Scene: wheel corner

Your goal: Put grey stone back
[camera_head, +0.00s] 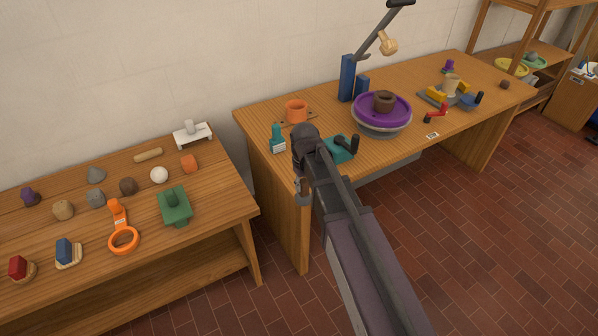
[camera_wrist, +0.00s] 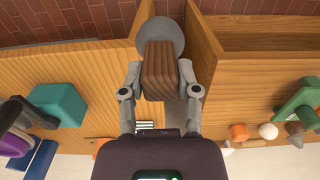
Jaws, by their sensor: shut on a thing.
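My gripper (camera_wrist: 160,78) is shut on a brown, wood-grained block (camera_wrist: 160,62) with a rounded grey part (camera_wrist: 165,35) at its far end. The held piece is above the gap between the two benches. In the head view my arm hides most of it, and my gripper (camera_head: 303,190) points down by the left end of the right bench. I cannot tell whether the held grey part is the stone. Red (camera_head: 18,266) and blue (camera_head: 65,250) blocks stand on wooden bases.
The left bench (camera_head: 200,245) also holds a green block stand (camera_head: 174,205), orange ring tool (camera_head: 123,237), white ball (camera_head: 159,175) and orange cube (camera_head: 189,162). The right bench (camera_head: 250,120) carries a purple wheel (camera_head: 382,110), teal bottle (camera_head: 277,142) and lamp.

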